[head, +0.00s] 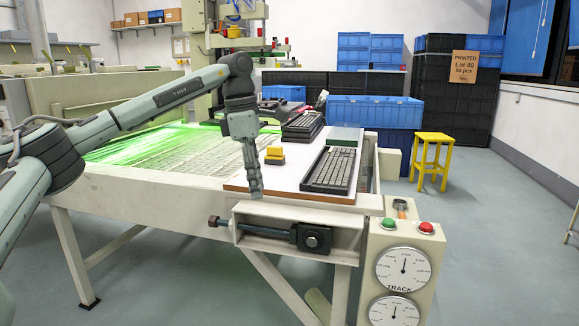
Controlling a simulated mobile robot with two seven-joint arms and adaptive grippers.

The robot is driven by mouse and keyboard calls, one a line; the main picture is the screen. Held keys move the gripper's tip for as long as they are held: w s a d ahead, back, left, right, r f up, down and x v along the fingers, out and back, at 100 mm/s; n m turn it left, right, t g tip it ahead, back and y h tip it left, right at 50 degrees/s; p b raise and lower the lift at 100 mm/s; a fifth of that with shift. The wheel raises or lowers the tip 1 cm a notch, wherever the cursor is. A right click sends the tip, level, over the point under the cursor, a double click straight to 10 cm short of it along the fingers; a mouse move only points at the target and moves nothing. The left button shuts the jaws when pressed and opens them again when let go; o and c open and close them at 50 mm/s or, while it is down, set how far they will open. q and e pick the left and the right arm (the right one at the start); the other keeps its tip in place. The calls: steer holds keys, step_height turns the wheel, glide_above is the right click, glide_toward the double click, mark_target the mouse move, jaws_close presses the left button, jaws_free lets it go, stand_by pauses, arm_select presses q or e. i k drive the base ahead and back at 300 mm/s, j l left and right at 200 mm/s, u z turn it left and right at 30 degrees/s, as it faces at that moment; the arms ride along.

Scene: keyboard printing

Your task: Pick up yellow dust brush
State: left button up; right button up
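The yellow dust brush (275,153) appears as a small yellow block with a darker lower part. It rests on the white table top (290,176), left of a dark keyboard. My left gripper (256,190) points down in front and to the left of the brush, near the table's front edge. A gap shows between the gripper and the brush in the picture. The fingers look narrow from this side, so their opening cannot be made out. Nothing is visible in them. My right gripper is out of view.
A dark keyboard (330,170) lies right of the brush, with stacked keyboards (302,126) behind. A green-lit bed (165,148) is at left. A control box with gauges (403,268) stands at the front right. A yellow stool (432,155) stands beyond the table.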

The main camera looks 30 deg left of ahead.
mark_target(274, 157)
steer(key=i+j+z, duration=0.1)
steer(key=j, duration=0.25)
steer(key=i+j+z, duration=0.1)
steer(key=j, duration=0.3)
steer(key=i+j+z, duration=0.1)
steer(key=i+j, duration=0.15)
steer(key=i+j+z, duration=0.1)
steer(key=j, duration=0.4)
steer(key=i+j+z, duration=0.1)
steer(key=j, duration=0.3)
steer(key=i+j+z, duration=0.1)
steer(key=j, duration=0.35)
